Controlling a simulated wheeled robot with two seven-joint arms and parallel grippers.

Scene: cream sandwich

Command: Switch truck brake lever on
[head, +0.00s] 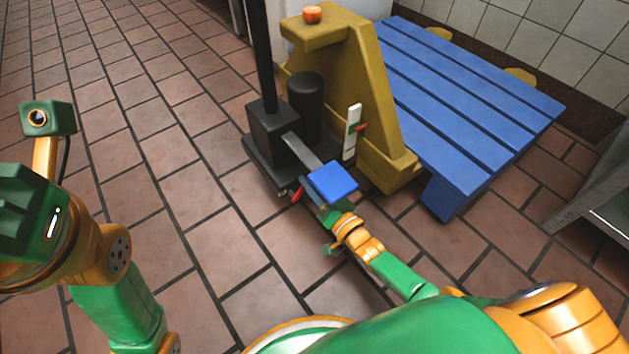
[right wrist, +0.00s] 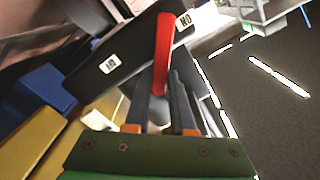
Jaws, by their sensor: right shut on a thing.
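The red brake lever (right wrist: 162,55) stands between my right gripper's dark fingers (right wrist: 167,112) in the right wrist view. It crosses a dark plate (right wrist: 140,55) with a white ON label (right wrist: 185,20) and a second white label (right wrist: 109,65), likely OFF. The lever's tip is nearer the ON label. My right gripper is shut on the lever. In the head view the right gripper (head: 313,197) is low beside the truck's black base, with the red lever (head: 297,194) at its left. Its grip is partly hidden there. My left arm shows at the left, but its fingers do not.
The yellow truck body (head: 340,75) carries an orange button (head: 312,14). A white strip with a small red part (head: 352,132) stands beside it. A blue pallet (head: 460,100) lies behind. A grey metal shelf (head: 595,185) is at the right. Tiled floor (head: 150,130) is clear at the left.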

